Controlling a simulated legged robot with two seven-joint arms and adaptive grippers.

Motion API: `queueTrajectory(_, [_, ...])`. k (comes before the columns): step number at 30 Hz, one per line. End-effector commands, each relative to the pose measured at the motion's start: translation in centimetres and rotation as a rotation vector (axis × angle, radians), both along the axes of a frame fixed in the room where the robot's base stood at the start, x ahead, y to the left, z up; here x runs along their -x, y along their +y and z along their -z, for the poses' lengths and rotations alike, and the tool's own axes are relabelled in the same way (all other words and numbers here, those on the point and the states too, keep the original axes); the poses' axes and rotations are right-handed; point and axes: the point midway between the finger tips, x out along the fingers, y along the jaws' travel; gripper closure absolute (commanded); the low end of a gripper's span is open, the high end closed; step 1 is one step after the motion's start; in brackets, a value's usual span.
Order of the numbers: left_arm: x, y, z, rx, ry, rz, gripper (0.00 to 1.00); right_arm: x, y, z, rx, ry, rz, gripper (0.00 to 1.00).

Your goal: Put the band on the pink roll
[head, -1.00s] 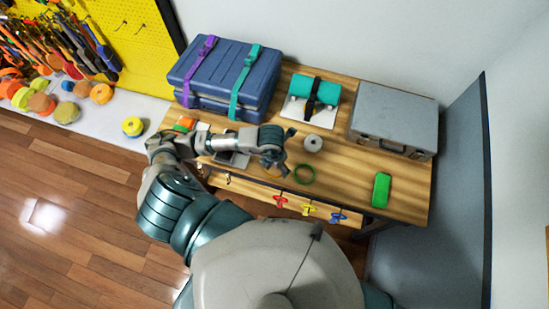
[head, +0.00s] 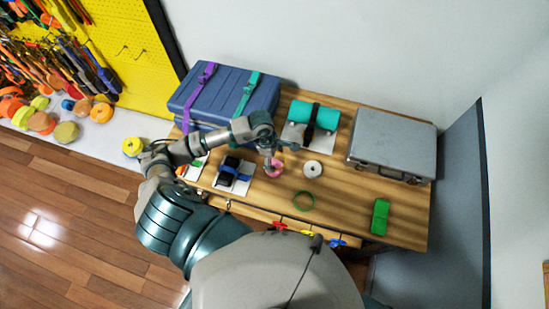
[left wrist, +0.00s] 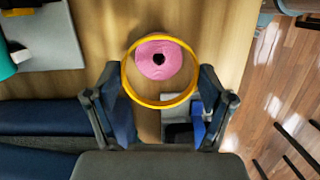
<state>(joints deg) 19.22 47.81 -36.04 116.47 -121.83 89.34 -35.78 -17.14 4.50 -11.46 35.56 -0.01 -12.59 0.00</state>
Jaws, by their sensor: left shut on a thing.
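The pink roll (head: 276,172) stands on the wooden table, partly covered in the head view by my left gripper (head: 272,157). In the left wrist view the roll (left wrist: 150,62) shows with its dark centre hole. My left gripper (left wrist: 160,85) is shut on the yellow band (left wrist: 160,104), which is stretched as a ring between its two fingers. The band lies between the wrist camera and the roll and frames the roll, which sits in its upper part. It seems to be above the roll, but its exact height cannot be told. My right gripper is not in view.
A white roll (head: 313,170) stands just right of the pink one. A green ring (head: 304,201) and a green block (head: 380,217) lie further right. A blue case (head: 222,95), a teal roll on a stand (head: 308,115) and a grey case (head: 392,143) stand behind.

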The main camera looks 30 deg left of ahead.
Motion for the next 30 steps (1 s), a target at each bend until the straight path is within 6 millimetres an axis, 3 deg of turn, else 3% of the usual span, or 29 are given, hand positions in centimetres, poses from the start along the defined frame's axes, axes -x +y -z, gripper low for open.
queueTrajectory(16, [0.0, 0.1, 4.6, -0.001, 0.000, -0.002, 0.32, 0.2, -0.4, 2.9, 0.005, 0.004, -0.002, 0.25])
queueTrajectory(30, [0.0, 0.2, 5.0, 0.000, 0.001, -0.003, 0.32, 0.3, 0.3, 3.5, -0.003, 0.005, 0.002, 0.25])
